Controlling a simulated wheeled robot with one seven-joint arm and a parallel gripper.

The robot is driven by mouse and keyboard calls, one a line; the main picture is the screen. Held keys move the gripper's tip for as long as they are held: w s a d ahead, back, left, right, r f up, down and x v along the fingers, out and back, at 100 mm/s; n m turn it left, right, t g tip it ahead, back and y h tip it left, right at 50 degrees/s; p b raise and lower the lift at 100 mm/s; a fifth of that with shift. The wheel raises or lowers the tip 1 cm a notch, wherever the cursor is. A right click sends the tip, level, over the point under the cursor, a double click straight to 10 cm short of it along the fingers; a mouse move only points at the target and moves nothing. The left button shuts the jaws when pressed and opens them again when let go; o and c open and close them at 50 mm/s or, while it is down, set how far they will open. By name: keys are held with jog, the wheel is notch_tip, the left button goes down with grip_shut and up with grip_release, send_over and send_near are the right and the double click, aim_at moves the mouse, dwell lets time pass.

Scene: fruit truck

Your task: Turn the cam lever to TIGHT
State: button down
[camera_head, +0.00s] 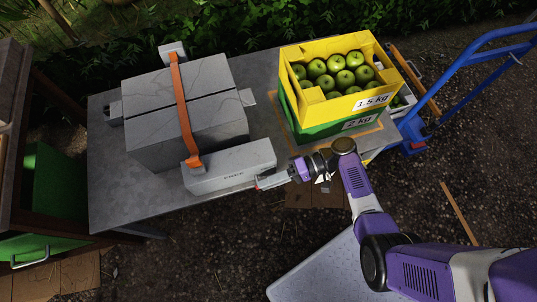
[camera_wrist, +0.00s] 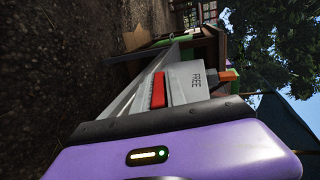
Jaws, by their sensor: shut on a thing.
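A long grey box (camera_head: 230,166) lies at the front edge of the grey table, with small dark marks on its front face. In the wrist view its face (camera_wrist: 193,78) carries the word FREE. The red cam lever (camera_wrist: 158,90) stands beside that word, and a small red part of it shows in the head view at the box's front right. My gripper (camera_head: 263,183) reaches in from the right and is shut on the lever. The fingertips are hard to make out, and the TIGHT mark is not visible.
Grey stone-like blocks (camera_head: 154,120) under an orange strap (camera_head: 183,108) stand behind the box. A yellow crate (camera_head: 329,108) of green apples sits on a green crate (camera_head: 316,132) at the table's right. A blue hand truck (camera_head: 463,68) stands further right.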

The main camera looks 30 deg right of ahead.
jog(key=shift+w+d, duration=0.1)
dwell(0.3)
jog(key=c, duration=1.4)
grip_release()
jog(key=shift+o, duration=0.2)
jog(key=v, duration=0.7)
jog(key=shift+d+b, duration=0.35)
